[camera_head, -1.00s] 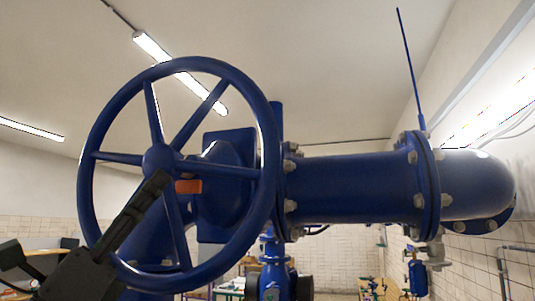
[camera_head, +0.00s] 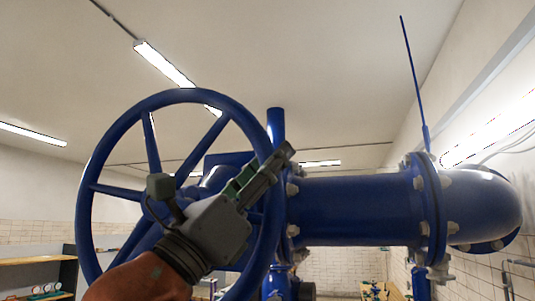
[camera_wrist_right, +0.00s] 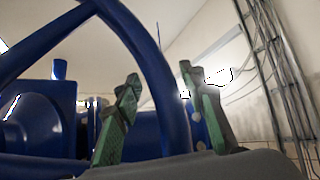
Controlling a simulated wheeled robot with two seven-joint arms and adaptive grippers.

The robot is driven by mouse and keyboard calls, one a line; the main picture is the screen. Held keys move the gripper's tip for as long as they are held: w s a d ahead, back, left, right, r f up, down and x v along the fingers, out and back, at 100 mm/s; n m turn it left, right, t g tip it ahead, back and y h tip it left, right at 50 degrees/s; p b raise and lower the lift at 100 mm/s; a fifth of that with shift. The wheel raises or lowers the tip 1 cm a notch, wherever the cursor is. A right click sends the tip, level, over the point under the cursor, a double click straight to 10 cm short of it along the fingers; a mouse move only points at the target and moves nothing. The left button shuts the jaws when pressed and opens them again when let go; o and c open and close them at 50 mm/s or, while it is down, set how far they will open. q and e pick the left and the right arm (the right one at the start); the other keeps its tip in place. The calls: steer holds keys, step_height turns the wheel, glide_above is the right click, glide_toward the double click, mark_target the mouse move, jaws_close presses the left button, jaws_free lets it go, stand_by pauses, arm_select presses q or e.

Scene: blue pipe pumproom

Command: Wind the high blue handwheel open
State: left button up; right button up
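The high blue handwheel (camera_head: 100,150) stands upright at the left of the head view, its hub and some right-hand spokes hidden by my right gripper. My right gripper (camera_head: 262,172) is in front of the wheel, its fingers overlapping the right side of the rim. In the right wrist view, the green-padded fingers of the gripper (camera_wrist_right: 163,100) are spread apart. The blue rim (camera_wrist_right: 160,75) passes through the gap between them in the picture, with space on both sides; whether it lies between the fingers or just beyond cannot be told. My left gripper is out of view.
A thick blue flanged pipe (camera_head: 350,210) runs right from behind the wheel. A thin blue rod (camera_head: 412,80) rises above its flange. A wooden shelf (camera_head: 35,261) is at the lower left. Space above the wheel is clear.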

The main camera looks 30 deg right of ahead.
steer(key=shift+a, duration=0.15)
steer(key=shift+c, duration=0.2)
jaws_close()
stand_by(0.4)
